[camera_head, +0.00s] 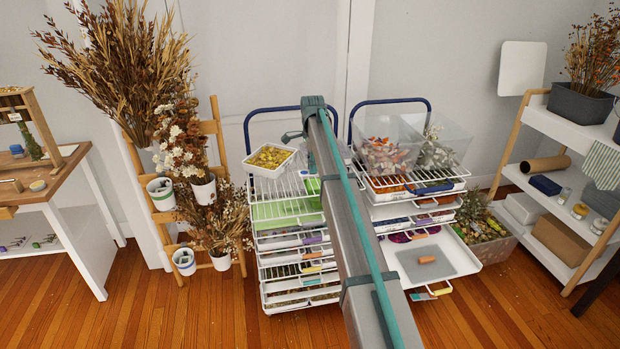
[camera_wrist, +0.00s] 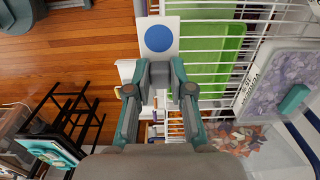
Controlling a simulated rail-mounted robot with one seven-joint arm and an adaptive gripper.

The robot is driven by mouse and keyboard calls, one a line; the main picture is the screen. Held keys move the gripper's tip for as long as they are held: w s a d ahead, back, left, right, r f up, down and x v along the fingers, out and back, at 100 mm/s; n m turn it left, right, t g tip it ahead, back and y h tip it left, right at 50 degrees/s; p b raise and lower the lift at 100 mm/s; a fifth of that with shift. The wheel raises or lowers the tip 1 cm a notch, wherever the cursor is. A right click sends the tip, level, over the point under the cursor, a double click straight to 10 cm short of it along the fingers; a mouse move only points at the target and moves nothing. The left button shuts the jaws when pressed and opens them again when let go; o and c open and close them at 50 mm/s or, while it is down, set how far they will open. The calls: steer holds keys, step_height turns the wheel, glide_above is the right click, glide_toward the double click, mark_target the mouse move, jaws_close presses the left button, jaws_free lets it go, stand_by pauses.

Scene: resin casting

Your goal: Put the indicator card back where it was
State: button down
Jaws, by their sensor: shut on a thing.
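The indicator card (camera_wrist: 159,38) is a white card with a large blue disc, at the top centre of the wrist view. My gripper (camera_wrist: 160,76) is shut on its lower edge, and most of the card sticks out beyond the fingertips. In the head view my arm crosses in front of the two drawer racks. Part of my gripper (camera_head: 292,137) shows left of the arm's end, above the left rack. The card cannot be made out in the head view.
The left rack (camera_head: 291,293) has wire shelves, a green tray (camera_head: 282,212) and a white tray of yellow bits (camera_head: 269,158) on top. The right rack carries clear bins (camera_head: 435,145); one low drawer (camera_head: 463,249) is pulled out. A plant ladder (camera_head: 150,205) stands left.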

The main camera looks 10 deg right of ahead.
mark_target(309, 184)
steer(key=w+f, duration=0.1)
steer(key=w, duration=0.1)
steer(key=w+f+p, duration=0.1)
steer(key=w+f, duration=0.1)
steer(key=w+f+p, duration=0.1)
steer(key=w+f, duration=0.1)
steer(key=w, duration=0.1)
steer(key=shift+d+f, duration=0.1)
steer(key=shift+f, duration=0.15)
steer(key=shift+w+f, duration=0.4)
steer(key=shift+f, duration=0.2)
steer(key=shift+w+f+p, duration=0.2)
steer(key=shift+f+p, duration=0.75)
steer(key=shift+f, duration=0.9)
steer(key=shift+f, duration=0.1)
steer(key=c, duration=1)
jaws_free()
